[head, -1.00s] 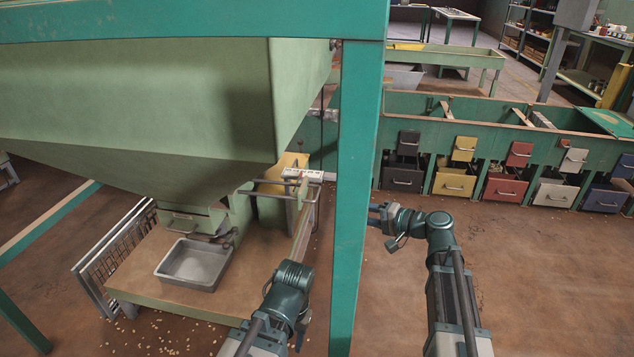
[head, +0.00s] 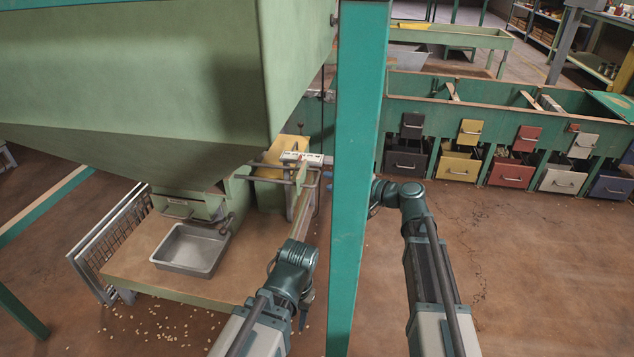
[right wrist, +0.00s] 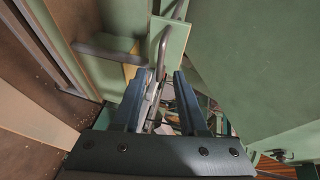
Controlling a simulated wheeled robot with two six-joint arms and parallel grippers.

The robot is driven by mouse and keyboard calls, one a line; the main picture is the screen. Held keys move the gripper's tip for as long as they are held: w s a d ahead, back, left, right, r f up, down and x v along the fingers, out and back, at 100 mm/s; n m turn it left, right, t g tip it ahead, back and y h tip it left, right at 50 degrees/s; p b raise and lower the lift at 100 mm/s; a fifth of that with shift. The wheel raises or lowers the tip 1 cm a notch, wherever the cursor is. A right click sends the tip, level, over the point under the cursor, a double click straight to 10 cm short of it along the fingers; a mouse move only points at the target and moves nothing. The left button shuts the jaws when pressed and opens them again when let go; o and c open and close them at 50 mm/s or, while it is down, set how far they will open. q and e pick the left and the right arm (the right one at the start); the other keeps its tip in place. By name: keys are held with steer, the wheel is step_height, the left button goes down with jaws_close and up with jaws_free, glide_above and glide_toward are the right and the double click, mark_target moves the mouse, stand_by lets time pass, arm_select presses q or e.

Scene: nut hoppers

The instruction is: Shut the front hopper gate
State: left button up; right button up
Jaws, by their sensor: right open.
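The big green hopper (head: 130,85) fills the upper left of the head view. A small gate plate with a bar handle (head: 177,208) sits at its outlet, above a grey tray (head: 190,247). I cannot tell whether it is open or shut. My right gripper (head: 376,194) is just right of the teal post, its tips partly hidden. In the right wrist view its open jaws (right wrist: 160,98) are empty, with a bent metal bar (right wrist: 161,48) on a light green plate beyond them. My left gripper (head: 306,300) hangs low left of the post; its jaws are unclear.
The teal post (head: 358,150) stands between my arms. A low table (head: 125,262) bears the tray, with a wire rack (head: 110,245) at its left and scattered nuts on the floor. Colored bins line a green trough (head: 470,100) at the right. Floor at the lower right is clear.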

mark_target(317, 177)
steer(key=b+x, duration=0.1)
steer(key=x, duration=0.5)
jaws_close()
stand_by(1.4)
